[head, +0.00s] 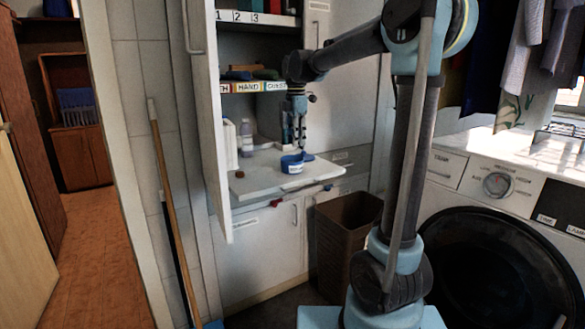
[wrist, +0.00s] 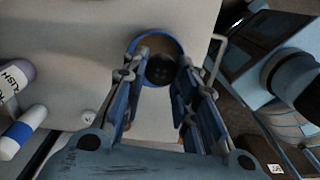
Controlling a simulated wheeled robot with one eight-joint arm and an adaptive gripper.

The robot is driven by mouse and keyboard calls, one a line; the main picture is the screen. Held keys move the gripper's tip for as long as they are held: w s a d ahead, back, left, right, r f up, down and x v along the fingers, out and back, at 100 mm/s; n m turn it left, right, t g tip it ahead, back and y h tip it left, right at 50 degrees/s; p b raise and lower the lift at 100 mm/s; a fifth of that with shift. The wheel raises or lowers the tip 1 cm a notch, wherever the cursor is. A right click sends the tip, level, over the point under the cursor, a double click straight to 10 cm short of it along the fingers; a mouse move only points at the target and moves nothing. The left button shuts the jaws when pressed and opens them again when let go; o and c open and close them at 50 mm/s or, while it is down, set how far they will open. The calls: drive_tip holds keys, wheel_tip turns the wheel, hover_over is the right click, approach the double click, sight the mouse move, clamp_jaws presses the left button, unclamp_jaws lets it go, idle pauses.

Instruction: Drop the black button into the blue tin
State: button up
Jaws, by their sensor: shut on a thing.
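The blue tin (head: 292,167) stands on the white fold-out board. In the wrist view its blue rim (wrist: 148,38) shows past my fingertips, with a brownish inside. The round dark button (wrist: 161,70) shows between my fingertips, in line with the tin's opening. My gripper (wrist: 160,75) is shut on the button and points down over the tin. In the head view my gripper (head: 299,146) is just above the tin, and the button cannot be made out there. The exact height of the button over the rim cannot be told.
White bottles (head: 246,137) stand at the back left of the board (head: 262,184); they also show in the wrist view (wrist: 20,132). A small brown round item (head: 239,174) lies at the board's left. The open cabinet door (head: 212,120) is close on the left. A brown bin (head: 345,225) stands below right.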

drive_tip(key=o, duration=0.8)
drive_tip(key=shift+r, duration=0.1)
wheel_tip(320, 180, up, 12)
drive_tip(key=shift+f, duration=0.1)
idle(0.3)
